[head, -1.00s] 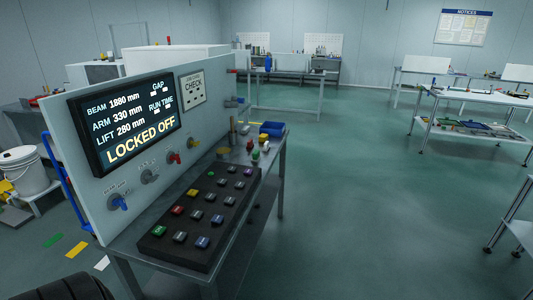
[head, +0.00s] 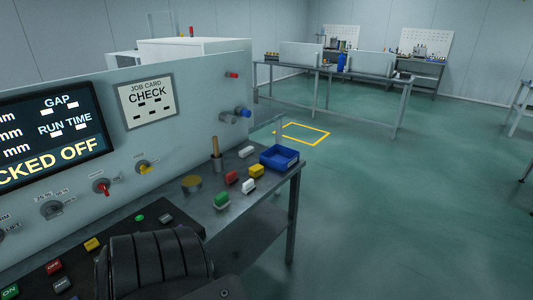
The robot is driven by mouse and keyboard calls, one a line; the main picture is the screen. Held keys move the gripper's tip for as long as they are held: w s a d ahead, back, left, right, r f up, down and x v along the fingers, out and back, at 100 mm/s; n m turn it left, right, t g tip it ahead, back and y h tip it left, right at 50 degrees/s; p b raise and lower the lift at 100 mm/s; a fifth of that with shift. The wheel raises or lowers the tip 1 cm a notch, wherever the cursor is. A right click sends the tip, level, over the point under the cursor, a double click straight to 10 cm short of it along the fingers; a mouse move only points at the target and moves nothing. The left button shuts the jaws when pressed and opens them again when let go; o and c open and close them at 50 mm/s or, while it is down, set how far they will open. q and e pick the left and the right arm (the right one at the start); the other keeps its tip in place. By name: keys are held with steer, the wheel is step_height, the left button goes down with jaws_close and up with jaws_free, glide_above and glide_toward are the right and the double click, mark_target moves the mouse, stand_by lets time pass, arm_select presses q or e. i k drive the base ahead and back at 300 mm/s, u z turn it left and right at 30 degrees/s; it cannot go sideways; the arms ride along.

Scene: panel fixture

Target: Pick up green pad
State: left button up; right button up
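A green pad (head: 222,201) with a pale base sits on the grey bench near its right front edge. A red pad (head: 231,178), a yellow pad (head: 256,171) and a white pad (head: 248,186) lie just behind and beside it. Nothing touches the green pad from above. A dark ribbed part, apparently of my arm, covers the lower left of the view, in front of the button box. The fingers of neither gripper show.
A blue bin (head: 279,158) stands at the bench's right end. A wooden-handled peg (head: 216,154) and a brass disc (head: 192,183) stand behind the pads. The upright panel (head: 200,90) with knobs (head: 145,168) bounds the bench's back. Open floor lies to the right.

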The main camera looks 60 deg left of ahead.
mark_target(222, 201)
steer(key=i, duration=1.15)
steer(key=u, duration=4.3)
